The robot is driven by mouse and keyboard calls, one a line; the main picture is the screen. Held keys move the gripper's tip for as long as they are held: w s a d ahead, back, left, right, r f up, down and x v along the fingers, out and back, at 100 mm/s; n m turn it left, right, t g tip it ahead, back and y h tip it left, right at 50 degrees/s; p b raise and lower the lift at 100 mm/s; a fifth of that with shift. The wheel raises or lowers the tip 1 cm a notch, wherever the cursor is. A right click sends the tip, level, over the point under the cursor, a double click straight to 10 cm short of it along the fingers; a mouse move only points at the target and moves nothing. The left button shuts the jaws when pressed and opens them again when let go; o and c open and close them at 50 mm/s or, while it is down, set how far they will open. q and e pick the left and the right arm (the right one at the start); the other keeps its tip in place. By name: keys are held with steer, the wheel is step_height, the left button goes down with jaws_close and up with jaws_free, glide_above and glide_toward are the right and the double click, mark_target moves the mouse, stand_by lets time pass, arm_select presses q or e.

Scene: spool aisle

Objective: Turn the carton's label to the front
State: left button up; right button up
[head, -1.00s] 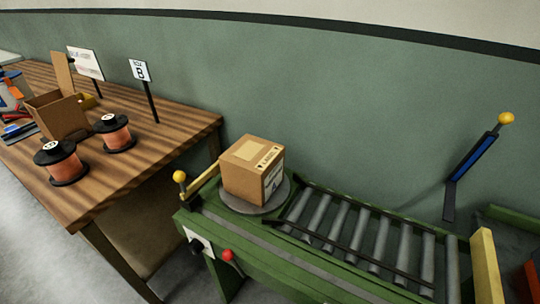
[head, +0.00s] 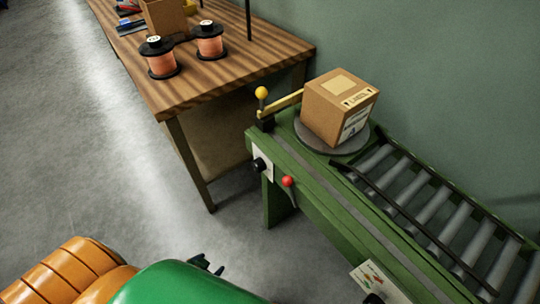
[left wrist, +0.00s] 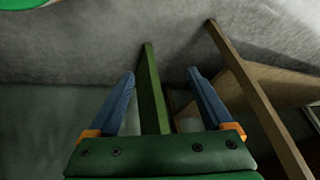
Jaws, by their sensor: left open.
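The brown carton (head: 330,112) sits on the round grey turntable (head: 314,140) at the left end of the green conveyor. A white label (head: 355,124) shows on its right-hand side face, and a paler patch is on its top. My left gripper (head: 207,264) is low at the bottom of the head view, well short of the conveyor and apart from the carton. In the left wrist view its two blue fingers (left wrist: 165,100) are spread with nothing between them; a green leg stands beyond. My right gripper is not in view.
A yellow-knobbed lever (head: 262,93) stands left of the turntable, and a red-knobbed lever (head: 288,182) is on the conveyor's front. Rollers (head: 430,208) run right. The wooden table (head: 265,60) holds copper spools (head: 160,62). The grey floor (head: 120,170) at left is clear.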

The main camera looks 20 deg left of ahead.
arm_select(q)
steer(key=w+a+r+t+b, duration=0.35)
steer(key=w+a+t, duration=0.2)
steer(key=w, duration=0.45)
steer(key=m+t+h+b, duration=0.4)
steer(key=m+h+b, duration=0.25)
steer(key=h, duration=0.35)
glide_toward(255, 168)
steer(key=w, duration=0.2)
steer(key=x, duration=0.6)
steer(key=shift+w+d+f, duration=0.1)
steer(key=shift+d, duration=0.45)
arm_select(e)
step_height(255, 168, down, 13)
arm_select(q)
jaws_close()
steer(key=shift+m, duration=0.25)
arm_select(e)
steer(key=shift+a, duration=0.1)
